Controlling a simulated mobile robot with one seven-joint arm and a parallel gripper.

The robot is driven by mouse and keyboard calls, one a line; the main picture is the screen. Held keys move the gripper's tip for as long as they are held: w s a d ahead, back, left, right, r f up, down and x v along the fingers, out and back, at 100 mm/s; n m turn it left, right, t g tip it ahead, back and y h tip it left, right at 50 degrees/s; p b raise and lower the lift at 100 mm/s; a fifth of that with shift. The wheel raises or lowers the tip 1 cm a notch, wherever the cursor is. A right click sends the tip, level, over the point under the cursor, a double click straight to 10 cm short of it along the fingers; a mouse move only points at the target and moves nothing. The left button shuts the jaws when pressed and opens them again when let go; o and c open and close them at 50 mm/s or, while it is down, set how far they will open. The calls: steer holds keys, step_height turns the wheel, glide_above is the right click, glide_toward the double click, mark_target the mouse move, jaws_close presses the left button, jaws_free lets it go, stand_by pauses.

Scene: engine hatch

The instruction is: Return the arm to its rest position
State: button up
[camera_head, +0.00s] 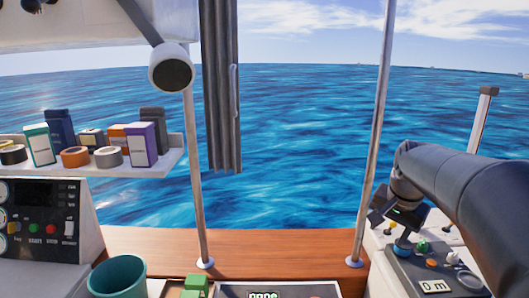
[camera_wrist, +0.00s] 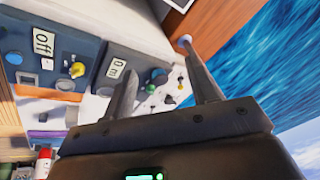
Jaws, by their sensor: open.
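My arm comes in from the right edge in the head view and bends down at its wrist. My gripper (camera_head: 381,212) is above the back of the grey control panel (camera_head: 407,262) at the right. In the wrist view my gripper (camera_wrist: 158,60) shows two dark fingers spread apart with nothing between them. Whether the fingers touch anything is hard to tell.
A shelf (camera_head: 150,171) with boxes and tape rolls is at the left, above a switch box (camera_head: 45,215). A teal bucket (camera_head: 118,275) stands below. Metal poles (camera_head: 372,140) rise from the wooden ledge (camera_head: 280,246). A lever post (camera_head: 481,120) stands at the far right.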

steer(key=s+a+f+n+t, duration=0.1)
steer(key=s+a+f+n, duration=0.1)
steer(key=s+a+n, duration=0.2)
steer(key=s+a+f+n, duration=0.3)
steer(key=s+a, duration=0.6)
steer(key=s, duration=0.7)
steer(key=shift+s+a+n+t+y, duration=0.3)
steer(key=shift+s+a+n+t, duration=0.1)
steer(key=shift+n, duration=0.3)
steer(key=shift+f, duration=0.1)
stand_by(1.0)
